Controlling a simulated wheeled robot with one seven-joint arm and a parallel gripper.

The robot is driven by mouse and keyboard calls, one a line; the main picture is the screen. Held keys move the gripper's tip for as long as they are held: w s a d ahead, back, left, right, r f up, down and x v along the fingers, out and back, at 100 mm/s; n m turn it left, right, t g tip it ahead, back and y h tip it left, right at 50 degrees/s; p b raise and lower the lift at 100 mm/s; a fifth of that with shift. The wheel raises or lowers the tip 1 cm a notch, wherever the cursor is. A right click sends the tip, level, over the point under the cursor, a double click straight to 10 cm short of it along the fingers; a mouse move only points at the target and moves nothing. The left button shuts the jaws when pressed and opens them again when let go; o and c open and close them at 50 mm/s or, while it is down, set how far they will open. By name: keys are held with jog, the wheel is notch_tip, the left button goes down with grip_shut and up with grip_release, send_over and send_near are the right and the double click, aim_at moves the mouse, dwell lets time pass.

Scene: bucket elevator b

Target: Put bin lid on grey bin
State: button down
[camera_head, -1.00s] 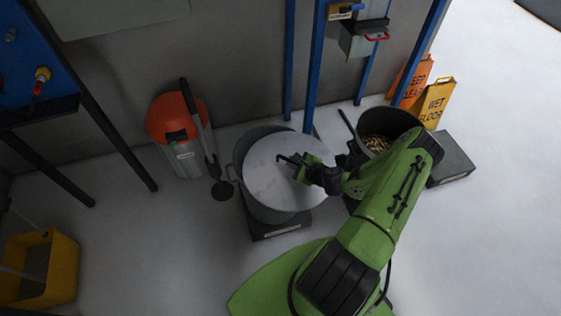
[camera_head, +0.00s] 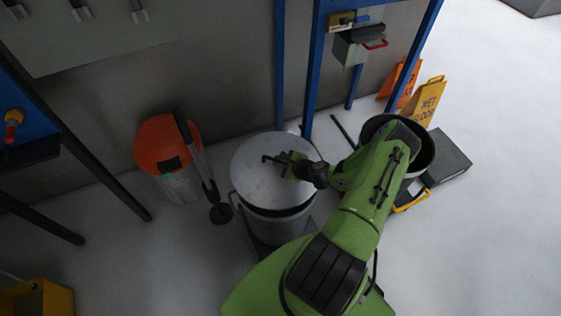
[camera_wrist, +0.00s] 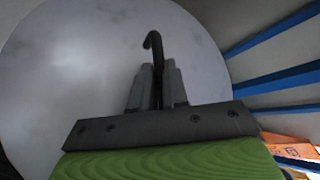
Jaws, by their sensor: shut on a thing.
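The bin lid (camera_head: 262,184) is a round, flat, light grey disc with a thin dark handle. My gripper (camera_head: 287,160) is shut on that handle near the lid's right side. In the wrist view the fingers (camera_wrist: 157,85) close around the handle, and its hooked end sticks out past them; the lid (camera_wrist: 80,70) fills much of that view. The grey bin (camera_head: 275,226) stands under the lid, with a loop handle at its left. The lid covers most of the bin's opening but sits toward the back, and a dark gap shows along the front rim. I cannot tell whether lid and bin touch.
A dark bucket (camera_head: 425,155) is on the right, partly behind my arm. Blue posts (camera_head: 312,70) and the wall are close behind. A yellow wet-floor sign (camera_head: 424,103) stands at the back right.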

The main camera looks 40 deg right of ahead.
jog(key=shift+w+f, duration=0.1)
jog(key=shift+w, duration=0.05)
jog(key=shift+f+b, duration=0.15)
jog(key=shift+b, duration=0.15)
jog(key=f+b, duration=0.5)
jog(key=f, duration=0.1)
jog(key=shift+s, duration=0.2)
jog(key=shift+f+b, duration=0.5)
jog(key=shift+f, duration=0.1)
jog(key=c, duration=1.1)
grip_release()
jog(key=shift+o, duration=0.2)
jog(key=shift+f, duration=0.1)
jog(key=p+v, duration=0.4)
jog(key=v, duration=1.2)
jog(key=shift+w, duration=0.1)
